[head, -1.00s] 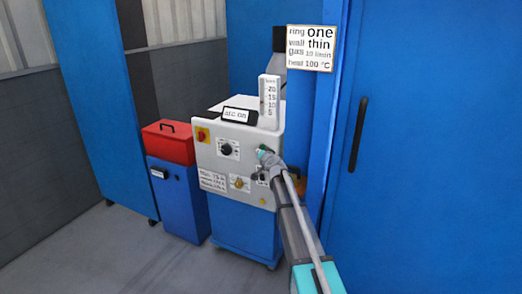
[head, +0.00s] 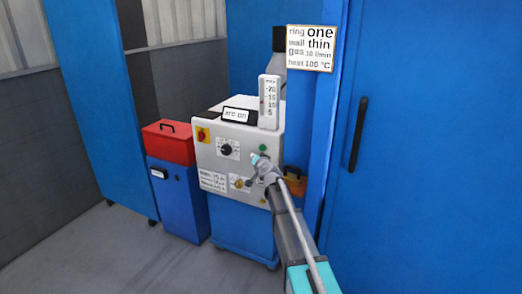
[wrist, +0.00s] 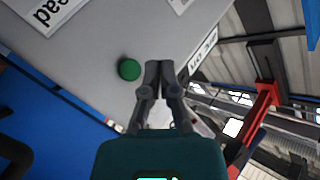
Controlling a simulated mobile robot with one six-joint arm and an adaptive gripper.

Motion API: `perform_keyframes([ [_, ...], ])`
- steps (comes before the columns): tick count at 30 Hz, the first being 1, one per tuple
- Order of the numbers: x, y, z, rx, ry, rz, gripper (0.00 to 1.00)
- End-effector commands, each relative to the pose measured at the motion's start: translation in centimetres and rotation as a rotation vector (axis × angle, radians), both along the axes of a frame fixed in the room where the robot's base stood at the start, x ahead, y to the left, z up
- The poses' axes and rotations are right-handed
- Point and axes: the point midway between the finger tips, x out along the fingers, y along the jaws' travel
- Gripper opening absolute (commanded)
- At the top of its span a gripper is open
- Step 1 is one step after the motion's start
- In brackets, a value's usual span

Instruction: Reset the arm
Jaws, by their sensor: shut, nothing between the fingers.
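My gripper (wrist: 159,68) shows in the wrist view with its two dark fingers together and nothing between them. In the head view my arm reaches up from the lower right to the front of the white machine panel (head: 217,160); the teal end of my gripper (head: 257,160) is small there. A green button (wrist: 129,69) is on the panel, left of my fingertips in the wrist view and apart from them. The green button also shows in the head view (head: 263,148), just above my gripper. The fingertips are hard to make out in the head view.
A black knob (head: 227,149), a red switch (head: 202,135) and an "arc on" sign (head: 238,115) are on the machine. A red box (head: 168,143) sits on a blue cabinet (head: 176,200) at left. A blue door (head: 430,150) stands at right. Floor is clear at front left.

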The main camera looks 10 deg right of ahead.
Motion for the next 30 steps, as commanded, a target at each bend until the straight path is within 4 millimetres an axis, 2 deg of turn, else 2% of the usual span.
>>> perform_keyframes([
  [15, 0.0, 0.0, 0.0, 0.0, 0.0, 0.0, 0.0],
  [20, -0.7, 0.4, -0.4, -0.012, 0.018, 0.021, 0.0],
  [26, -4.0, 2.1, -2.1, -0.067, 0.103, 0.11, 0.0],
  [30, -8.2, 3.6, -4.4, -0.134, 0.22, 0.205, 0.0],
])
